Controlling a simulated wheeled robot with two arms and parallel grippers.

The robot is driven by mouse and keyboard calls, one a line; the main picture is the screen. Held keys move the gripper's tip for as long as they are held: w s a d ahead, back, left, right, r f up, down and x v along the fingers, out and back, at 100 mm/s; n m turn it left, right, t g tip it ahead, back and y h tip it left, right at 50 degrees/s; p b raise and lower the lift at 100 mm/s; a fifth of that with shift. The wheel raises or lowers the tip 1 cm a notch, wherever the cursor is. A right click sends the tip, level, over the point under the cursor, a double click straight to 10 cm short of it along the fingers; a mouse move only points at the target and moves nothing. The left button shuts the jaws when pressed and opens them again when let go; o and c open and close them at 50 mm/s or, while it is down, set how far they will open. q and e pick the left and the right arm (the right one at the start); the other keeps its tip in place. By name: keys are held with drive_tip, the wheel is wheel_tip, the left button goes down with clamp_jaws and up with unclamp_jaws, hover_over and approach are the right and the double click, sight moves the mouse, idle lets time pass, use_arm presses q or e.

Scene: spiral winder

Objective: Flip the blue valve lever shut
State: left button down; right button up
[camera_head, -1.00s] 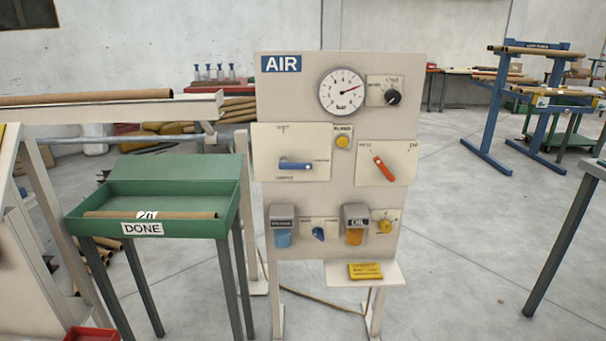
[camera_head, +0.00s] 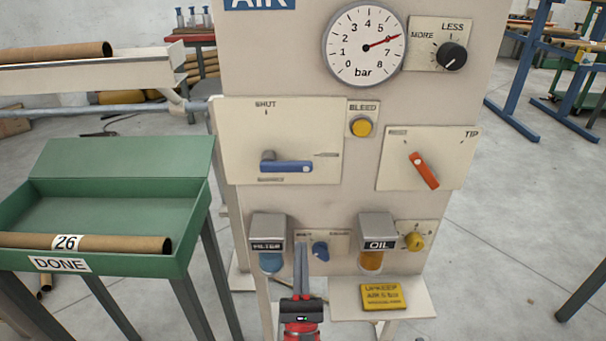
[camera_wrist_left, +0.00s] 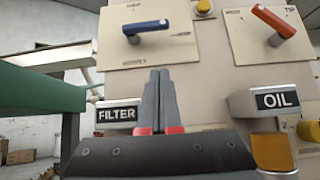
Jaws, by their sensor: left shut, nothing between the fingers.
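The blue valve lever (camera_head: 288,166) lies horizontal on a cream plate (camera_head: 236,140) at the left of the air panel, its pivot at the left end. The plate has a SHUT mark at the top; the lever points right, away from it. The lever also shows in the left wrist view (camera_wrist_left: 146,27), above my fingers. My left gripper (camera_head: 301,248) is shut and empty, low in front of the panel, below the lever and apart from it. In the left wrist view its closed fingertips (camera_wrist_left: 159,74) point up toward the lever. My right gripper is not in view.
A red-orange lever (camera_head: 424,171) sits right of the blue one, with a yellow BLEED button (camera_head: 361,126) between. The filter (camera_head: 269,240), small blue knob (camera_head: 320,251) and oil unit (camera_head: 376,241) are near my gripper. A green DONE tray (camera_head: 100,262) stands left.

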sight(286, 167)
use_arm(q)
drive_tip(key=shift+d+r, duration=0.1)
drive_tip(key=x, duration=0.4)
drive_tip(key=s+r+x, duration=0.1)
drive_tip(key=x, duration=0.3)
drive_tip(key=s+r+x, duration=0.1)
drive_tip(key=x, duration=0.3)
drive_tip(key=shift+w+r, duration=0.25)
